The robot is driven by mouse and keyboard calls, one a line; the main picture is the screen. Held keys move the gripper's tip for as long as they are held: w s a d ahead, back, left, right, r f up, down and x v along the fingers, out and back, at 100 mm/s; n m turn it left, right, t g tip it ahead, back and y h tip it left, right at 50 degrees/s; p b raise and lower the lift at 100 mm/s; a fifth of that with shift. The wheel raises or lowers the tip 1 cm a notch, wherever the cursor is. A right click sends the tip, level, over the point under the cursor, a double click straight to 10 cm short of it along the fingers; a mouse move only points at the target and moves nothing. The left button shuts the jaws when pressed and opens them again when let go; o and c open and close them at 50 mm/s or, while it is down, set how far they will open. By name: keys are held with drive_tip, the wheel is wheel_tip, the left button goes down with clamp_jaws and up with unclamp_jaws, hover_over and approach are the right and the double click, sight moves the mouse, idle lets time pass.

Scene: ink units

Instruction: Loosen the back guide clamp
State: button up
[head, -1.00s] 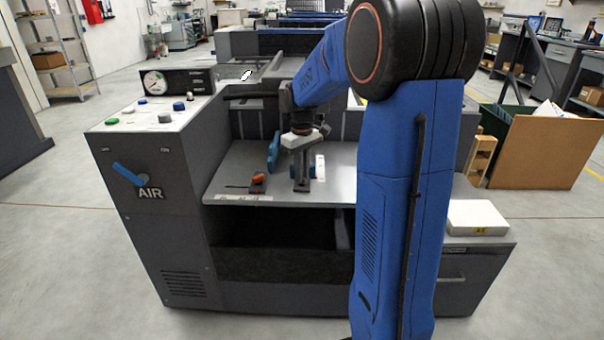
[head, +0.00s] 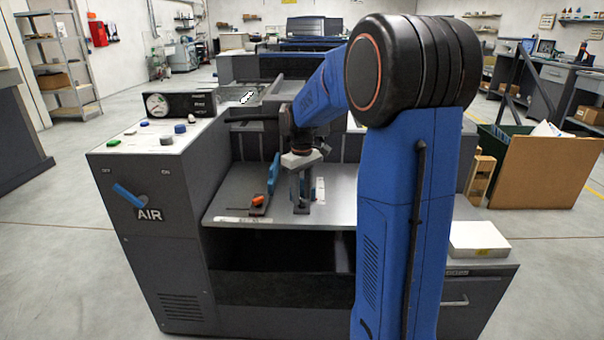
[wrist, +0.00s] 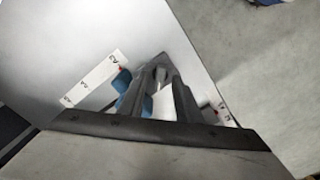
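A blue guide (head: 273,174) stands on the grey table (head: 236,190) at the left of my gripper. An orange clamp knob (head: 257,200) sits on a dark base at the front of that guide. My gripper (head: 302,204) points down at the table, right of the knob. Blue parts (wrist: 122,86) show beside and partly behind the fingers. The back guide clamp is not clearly visible; the gripper may hide it. I cannot tell whether anything is gripped.
A white scale strip with A3 and A4 marks (wrist: 95,79) lies left of the fingers. The machine's control box (head: 155,215) with a blue AIR lever (head: 129,195) stands left of the table. My blue arm covers the table's right side.

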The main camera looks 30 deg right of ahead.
sight(302, 199)
wheel_tip(302, 199, up, 17)
drive_tip(key=shift+f, duration=0.15)
idle(0.7)
drive_tip(key=s+a+f+t, duration=0.1)
drive_tip(key=s+a+f, duration=0.3)
drive_tip(key=s, duration=0.6)
drive_tip(key=s+a+f+m+t, duration=0.1)
drive_tip(key=s+a+f, duration=0.3)
drive_tip(key=s, duration=0.6)
drive_tip(key=s+a+f+m+t, duration=0.1)
drive_tip(key=s+a+f+t, duration=0.1)
drive_tip(key=s+a+f, duration=0.3)
drive_tip(key=s+a, duration=0.3)
drive_tip(key=s, duration=0.3)
drive_tip(key=shift+t, duration=0.4)
